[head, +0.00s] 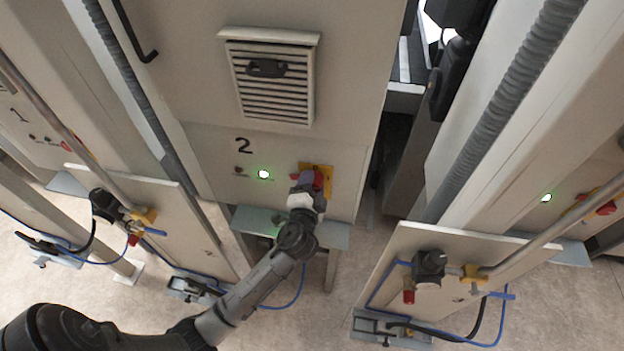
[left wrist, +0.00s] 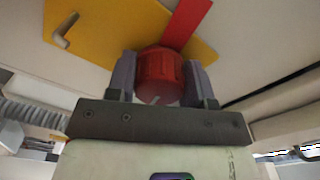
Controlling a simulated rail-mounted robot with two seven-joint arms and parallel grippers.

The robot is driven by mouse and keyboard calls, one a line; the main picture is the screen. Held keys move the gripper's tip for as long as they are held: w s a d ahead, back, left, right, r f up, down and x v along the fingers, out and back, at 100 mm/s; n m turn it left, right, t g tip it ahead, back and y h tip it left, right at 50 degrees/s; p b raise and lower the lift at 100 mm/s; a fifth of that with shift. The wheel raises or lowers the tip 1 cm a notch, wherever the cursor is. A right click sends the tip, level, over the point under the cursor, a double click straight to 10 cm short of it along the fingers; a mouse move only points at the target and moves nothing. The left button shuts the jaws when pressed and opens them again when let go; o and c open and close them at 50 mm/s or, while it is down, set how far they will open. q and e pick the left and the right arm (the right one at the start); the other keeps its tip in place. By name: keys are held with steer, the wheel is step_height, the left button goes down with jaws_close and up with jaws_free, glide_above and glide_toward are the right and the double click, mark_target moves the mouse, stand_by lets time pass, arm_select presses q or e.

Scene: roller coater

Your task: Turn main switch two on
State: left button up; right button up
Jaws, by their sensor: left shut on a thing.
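Main switch two is a red rotary knob (left wrist: 160,72) with a flat red handle on a yellow plate (left wrist: 95,30). In the head view the red switch (head: 319,179) sits on its yellow plate (head: 327,169) at the right of the panel marked 2 (head: 210,145), partly hidden by my gripper. My left gripper (head: 310,182) is at the switch. In the left wrist view its grey fingers (left wrist: 160,78) are shut on the red knob, one on each side. The red handle points up and right in that view. My right gripper is not in view.
A green lamp (head: 264,174) is lit on panel 2, beside a dark red one (head: 240,171). A grey ledge (head: 330,234) juts out below the panel. Neighbouring cabinets stand left and right, with hoses, pipes and valves (head: 430,265) low in front.

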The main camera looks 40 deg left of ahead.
arm_select(q)
steer(key=shift+r+m+p, duration=0.15)
steer(key=shift+m+p, duration=0.35)
steer(key=shift+m, duration=0.8)
steer(key=shift+m+p, duration=0.3)
steer(key=o, duration=0.9)
steer(key=shift+s, duration=0.1)
